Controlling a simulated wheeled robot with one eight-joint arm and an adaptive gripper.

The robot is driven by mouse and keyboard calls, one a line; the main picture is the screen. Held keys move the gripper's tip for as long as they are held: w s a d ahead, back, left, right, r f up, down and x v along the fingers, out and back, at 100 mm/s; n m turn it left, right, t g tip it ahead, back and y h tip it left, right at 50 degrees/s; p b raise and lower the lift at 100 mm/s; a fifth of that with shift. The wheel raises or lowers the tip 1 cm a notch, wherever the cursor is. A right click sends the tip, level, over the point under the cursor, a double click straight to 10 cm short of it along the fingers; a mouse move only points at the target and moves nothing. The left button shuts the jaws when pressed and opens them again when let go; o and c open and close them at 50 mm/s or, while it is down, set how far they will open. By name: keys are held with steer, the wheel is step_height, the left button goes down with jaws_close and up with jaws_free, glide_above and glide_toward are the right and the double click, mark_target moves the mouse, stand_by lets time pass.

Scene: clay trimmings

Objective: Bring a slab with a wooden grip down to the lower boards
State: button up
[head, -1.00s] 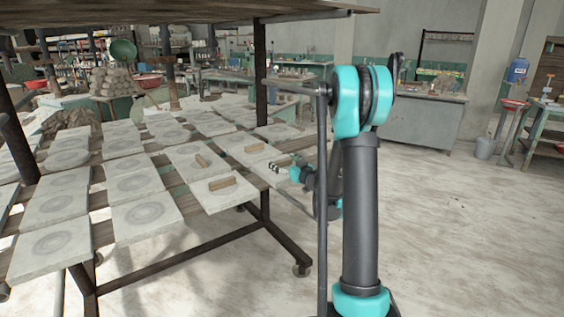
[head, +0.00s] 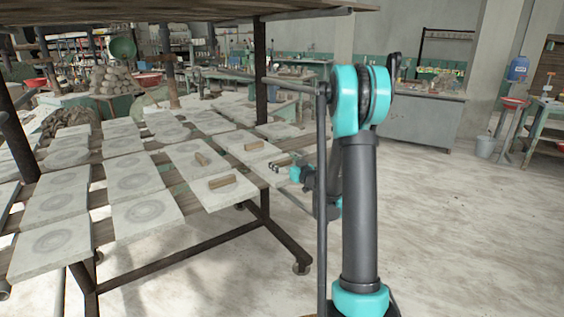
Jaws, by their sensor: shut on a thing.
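My gripper (head: 274,166) is small in view at the right edge of the boards, beside the back right slab. It is shut on that slab's right edge, as far as I can tell at this size. The slab still appears level with the boards. The exact finger contact is too small to make out.
Several slabs with round marks (head: 54,242) cover the slatted boards (head: 100,214). An upper shelf (head: 180,8) and a dark post (head: 260,70) stand close to my arm. Floor on the right is free.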

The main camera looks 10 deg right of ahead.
steer(key=o, duration=1.7)
steer(key=shift+o, duration=0.2)
